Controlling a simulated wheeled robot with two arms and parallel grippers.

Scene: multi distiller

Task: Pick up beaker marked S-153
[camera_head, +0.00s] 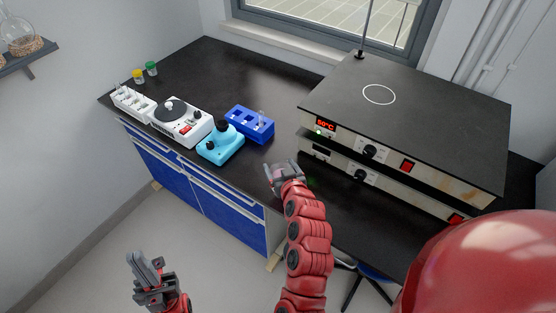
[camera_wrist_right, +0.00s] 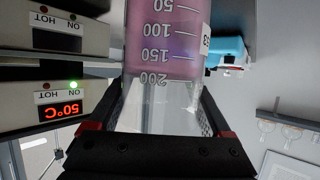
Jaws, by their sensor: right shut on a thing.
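A clear glass beaker with pink liquid (camera_wrist_right: 163,40) fills the middle of the right wrist view, with its scale appearing upside down. A white label at its side is partly cut off; only "53" can be read. My right gripper (camera_wrist_right: 160,110) is shut on this beaker, with a finger on each side. In the head view my right gripper (camera_head: 284,172) is over the black bench, in front of the hot plates, and the beaker shows only faintly there. My left gripper (camera_head: 147,264) is empty, its fingers apart, over the floor in front of the bench.
Two stacked hot plates (camera_head: 340,147) stand at the right, one display reading 50°C. A blue rack (camera_head: 240,117), a light blue device (camera_head: 221,148), a white device (camera_head: 188,129), a white rack (camera_head: 126,97) and small yellow and green-capped jars stand at the left. The bench's back middle is clear.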

